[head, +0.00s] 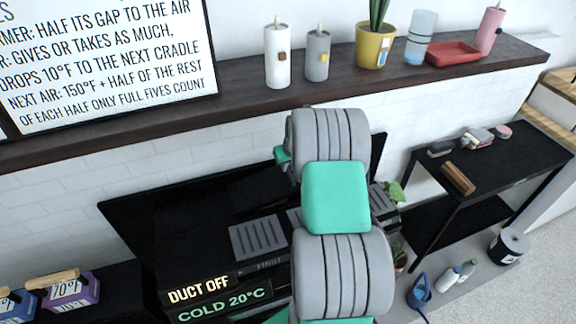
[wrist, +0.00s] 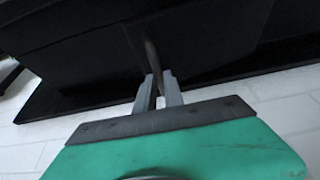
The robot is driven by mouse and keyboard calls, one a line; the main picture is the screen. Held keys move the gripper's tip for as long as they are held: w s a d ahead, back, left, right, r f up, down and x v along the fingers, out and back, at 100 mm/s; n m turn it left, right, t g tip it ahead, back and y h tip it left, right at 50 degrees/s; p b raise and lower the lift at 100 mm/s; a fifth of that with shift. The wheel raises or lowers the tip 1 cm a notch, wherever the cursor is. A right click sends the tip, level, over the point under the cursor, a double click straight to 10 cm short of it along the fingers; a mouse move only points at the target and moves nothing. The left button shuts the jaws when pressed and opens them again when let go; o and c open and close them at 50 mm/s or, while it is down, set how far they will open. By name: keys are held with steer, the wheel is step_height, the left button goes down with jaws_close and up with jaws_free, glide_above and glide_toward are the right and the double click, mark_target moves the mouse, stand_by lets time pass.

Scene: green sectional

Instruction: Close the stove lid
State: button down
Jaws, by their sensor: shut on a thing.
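The black stove (head: 205,285) stands below the shelf, with grey grates (head: 258,238) uncovered on its top. Its dark lid (head: 140,215) appears raised behind the grates, against the white tiled wall; my arm covers much of it. In the wrist view, the black lid (wrist: 225,35) fills the upper part. My gripper (wrist: 158,80) is shut on a thin dark bar (wrist: 150,55), which looks like the lid's handle. The gripper's fingers are hidden behind my arm in the head view.
A dark shelf (head: 250,93) above the stove holds candles, a yellow pot (head: 374,46) and a red tray (head: 453,54). A black side table (head: 510,160) stands at the right. Labelled boxes (head: 72,290) sit at the lower left.

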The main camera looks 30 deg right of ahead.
stand_by(0.7)
steer(key=f+b, duration=0.1)
steer(key=d+f+b, duration=0.1)
steer(key=f+b, duration=0.2)
steer(key=b, duration=0.1)
steer(key=shift+s+d+f, duration=0.2)
steer(key=shift+d+f, duration=0.2)
steer(key=shift+s+r, duration=0.15)
steer(key=shift+r, duration=0.05)
steer(key=c, duration=1.6)
jaws_free()
steer(key=shift+d+f, duration=0.15)
steer(key=shift+d, duration=0.2)
steer(key=shift+o, duration=0.7)
steer(key=shift+a, duration=0.2)
steer(key=shift+r, duration=0.45)
steer(key=b+v, duration=0.1)
steer(key=v, duration=0.6)
steer(key=shift+s, duration=0.2)
